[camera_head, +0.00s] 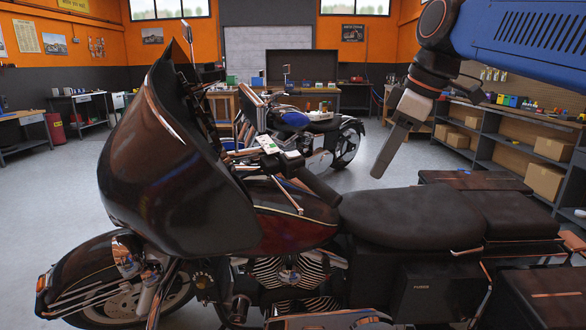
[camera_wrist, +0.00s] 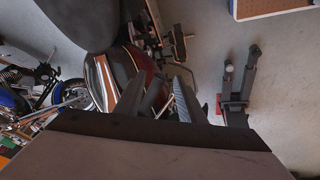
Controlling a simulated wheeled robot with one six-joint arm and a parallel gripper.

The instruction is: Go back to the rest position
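My gripper (camera_head: 382,170) hangs from the blue arm at the upper right of the head view, pointing down and slightly left. It is in the air above the seat (camera_head: 412,218) of the dark motorcycle and appears clear of it. In the wrist view my gripper (camera_wrist: 160,80) shows two fingers with a gap between them and nothing held. The motorcycle's dark red tank (camera_head: 285,230) lies left of and below the gripper in the head view. The tank also shows beyond the fingers in the wrist view (camera_wrist: 104,82).
The motorcycle's large dark fairing (camera_head: 165,165) rises at the left. A second motorcycle (camera_head: 320,140) with blue parts stands behind. Shelves with cardboard boxes (camera_head: 543,180) line the right wall. Grey floor (camera_head: 50,195) is open at the left. A dark stand (camera_wrist: 236,90) shows in the wrist view.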

